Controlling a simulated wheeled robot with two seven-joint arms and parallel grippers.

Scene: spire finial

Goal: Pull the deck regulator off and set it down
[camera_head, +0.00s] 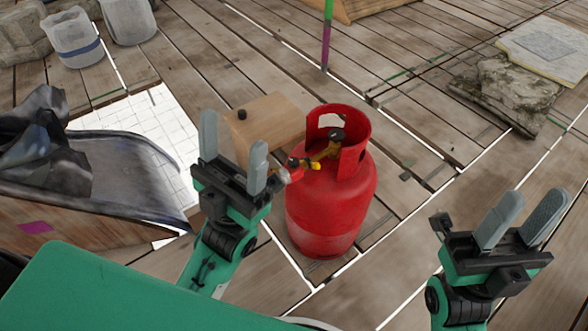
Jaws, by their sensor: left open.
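A red gas cylinder (329,205) stands upright on the plank deck, with a raised collar around its top. The regulator (290,170), with red and yellow parts, sits at the cylinder's top left. A brass-coloured valve with a dark knob (336,135) shows inside the collar. My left gripper (233,152) is open just left of the regulator, its right finger close to it; I cannot tell whether they touch. Nothing shows between its fingers. My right gripper (521,220) is open and empty, well to the right of the cylinder.
A wooden box (272,121) with a small black knob stands behind my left gripper. A dark-lined container (120,165) is at the left. Buckets (72,40) stand at the back left. A stone slab (517,90) lies at the right. Deck planks between cylinder and slab are mostly clear.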

